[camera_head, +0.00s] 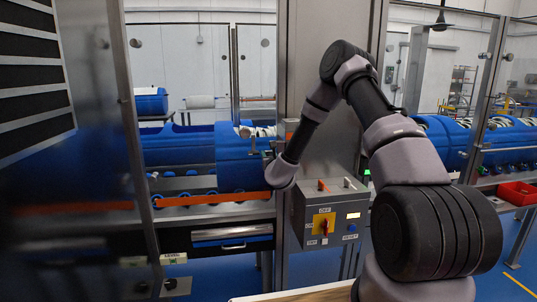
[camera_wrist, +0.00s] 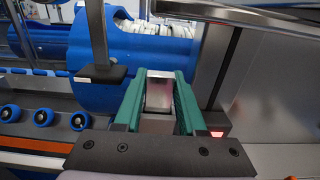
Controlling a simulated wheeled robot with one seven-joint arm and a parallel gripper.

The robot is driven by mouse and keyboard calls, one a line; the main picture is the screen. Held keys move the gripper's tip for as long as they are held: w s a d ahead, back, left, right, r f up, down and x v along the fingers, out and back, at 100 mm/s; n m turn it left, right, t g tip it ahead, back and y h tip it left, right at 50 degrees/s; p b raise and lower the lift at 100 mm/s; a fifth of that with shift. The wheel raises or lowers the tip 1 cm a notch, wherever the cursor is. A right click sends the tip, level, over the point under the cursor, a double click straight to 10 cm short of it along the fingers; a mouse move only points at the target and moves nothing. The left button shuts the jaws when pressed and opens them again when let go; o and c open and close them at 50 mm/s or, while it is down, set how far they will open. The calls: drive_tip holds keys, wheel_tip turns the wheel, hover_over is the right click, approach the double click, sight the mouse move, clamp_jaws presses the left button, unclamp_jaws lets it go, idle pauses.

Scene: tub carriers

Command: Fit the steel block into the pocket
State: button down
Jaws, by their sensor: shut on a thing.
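In the wrist view my gripper (camera_wrist: 160,76) has green fingers shut on a shiny steel block (camera_wrist: 158,96), one finger along each side of it. The block is held upright between them, in front of a blue tub (camera_wrist: 140,65). In the head view my arm's end reaches the near side of the blue tub (camera_head: 240,165). The fingers and block are too small or hidden there to make out. I cannot pick out the pocket in either view.
A grey control box (camera_head: 330,215) with a red switch stands right of my wrist, beside a steel post. Below the tub runs an orange rail (camera_head: 215,199). In the wrist view, blue rollers (camera_wrist: 42,117) line the left. A red bin (camera_head: 517,193) sits far right.

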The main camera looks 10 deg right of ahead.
drive_tip(key=shift+f, duration=0.75)
drive_tip(key=shift+c, duration=2)
unclamp_jaws()
drive_tip(key=shift+f, duration=0.1)
drive_tip(key=s, duration=1.1)
